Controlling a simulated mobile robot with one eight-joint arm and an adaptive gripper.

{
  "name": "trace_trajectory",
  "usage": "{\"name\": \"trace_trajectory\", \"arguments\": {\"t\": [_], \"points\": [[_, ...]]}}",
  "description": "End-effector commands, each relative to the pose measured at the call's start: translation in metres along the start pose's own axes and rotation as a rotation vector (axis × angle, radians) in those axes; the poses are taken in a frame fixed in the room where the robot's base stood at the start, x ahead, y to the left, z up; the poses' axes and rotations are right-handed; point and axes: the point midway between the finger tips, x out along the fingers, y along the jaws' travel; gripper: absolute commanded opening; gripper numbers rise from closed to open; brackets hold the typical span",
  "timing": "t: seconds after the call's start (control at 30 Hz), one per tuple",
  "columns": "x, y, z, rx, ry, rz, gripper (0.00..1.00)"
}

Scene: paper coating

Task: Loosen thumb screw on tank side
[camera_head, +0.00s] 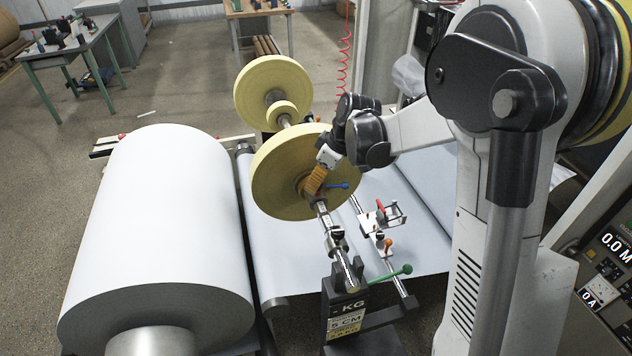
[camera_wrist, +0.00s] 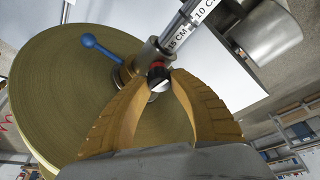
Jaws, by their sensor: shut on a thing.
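In the wrist view, a small dark thumb screw (camera_wrist: 158,77) with a red edge sticks out of a metal collar (camera_wrist: 150,54) on the graduated shaft (camera_wrist: 186,32). My gripper (camera_wrist: 161,84) has its two orange ribbed fingers closed around the screw, their tips on either side of it. In the head view, my gripper (camera_head: 313,188) reaches down to the shaft just in front of the large yellow roll (camera_head: 280,180). The screw is hidden there by the fingers. Which side counts as the tank side cannot be told.
A blue-handled lever (camera_wrist: 100,47) stands beside the collar, close to the left finger. A big white paper roll (camera_head: 160,220) lies to the left. A red-handled clamp (camera_head: 382,212) and a green-handled lever (camera_head: 392,273) are to the right. A second yellow roll (camera_head: 262,82) is farther back.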

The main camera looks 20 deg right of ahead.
Motion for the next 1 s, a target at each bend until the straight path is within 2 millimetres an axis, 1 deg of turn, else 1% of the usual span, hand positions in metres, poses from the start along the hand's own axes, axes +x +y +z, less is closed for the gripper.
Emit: {"name": "trace_trajectory", "arguments": {"t": [0.03, 0.1, 0.37, 0.47, 0.57, 0.67, 0.8, 0.9, 1.0], "points": [[0.0, 0.0, 0.0, 0.0, -0.001, 0.0, 0.3], [0.0, 0.0, 0.0, 0.0, -0.001, 0.0, 0.5], [0.0, 0.0, 0.0, 0.0, 0.0, 0.0, 0.5], [-0.003, 0.0, 0.0, 0.001, 0.0, 0.001, 0.5], [-0.015, 0.0, 0.0, 0.001, 0.0, 0.001, 0.5], [-0.035, -0.001, 0.0, 0.002, 0.0, 0.001, 0.5], [-0.068, 0.0, 0.001, 0.002, 0.0, 0.001, 0.5], [-0.088, 0.0, 0.0, 0.002, -0.001, 0.0, 0.5], [-0.104, 0.0, 0.001, 0.002, -0.001, 0.0, 0.5]]}}
